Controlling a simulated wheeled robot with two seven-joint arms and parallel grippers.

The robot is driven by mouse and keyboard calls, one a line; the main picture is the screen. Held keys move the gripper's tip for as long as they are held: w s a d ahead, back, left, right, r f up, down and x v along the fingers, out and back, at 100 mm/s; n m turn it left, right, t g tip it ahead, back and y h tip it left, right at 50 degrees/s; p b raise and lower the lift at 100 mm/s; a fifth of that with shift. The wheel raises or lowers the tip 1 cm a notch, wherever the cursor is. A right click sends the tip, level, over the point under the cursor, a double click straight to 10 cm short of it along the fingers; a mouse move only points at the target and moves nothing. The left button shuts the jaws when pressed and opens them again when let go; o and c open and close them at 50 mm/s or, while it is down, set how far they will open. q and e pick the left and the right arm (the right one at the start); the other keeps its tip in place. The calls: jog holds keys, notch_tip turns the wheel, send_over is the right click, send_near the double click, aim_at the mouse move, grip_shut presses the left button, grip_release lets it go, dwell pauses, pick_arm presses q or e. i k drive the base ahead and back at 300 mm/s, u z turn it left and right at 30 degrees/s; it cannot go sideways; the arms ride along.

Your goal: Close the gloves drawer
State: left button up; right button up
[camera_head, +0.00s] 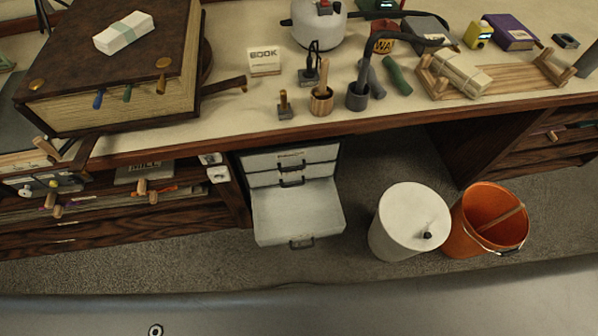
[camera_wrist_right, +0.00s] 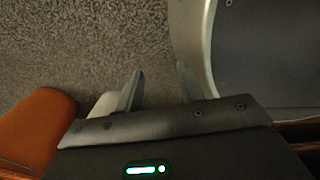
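A small white drawer cabinet (camera_head: 290,158) stands under the desk in the head view. Its lowest visible drawer (camera_head: 297,212) is pulled far out, with a dark handle on its front. The drawers above it look shut; their labels are too small to read, so I cannot tell which says gloves. My right gripper (camera_wrist_right: 158,82) shows in the right wrist view, its two fingers apart over the grey floor with nothing between them. It is not seen in the head view. My left gripper is in neither view.
A white lidded bin (camera_head: 405,222) and an orange bucket (camera_head: 489,218) stand on the floor right of the open drawer. Wooden drawers (camera_head: 110,205) at left hold tools. The desk top (camera_head: 225,117) carries a big book and tools. Floor in front of the drawer is clear.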

aim_at(321, 234)
jog(key=u, duration=0.9)
jog(key=k, duration=0.75)
jog(key=z, duration=1.15)
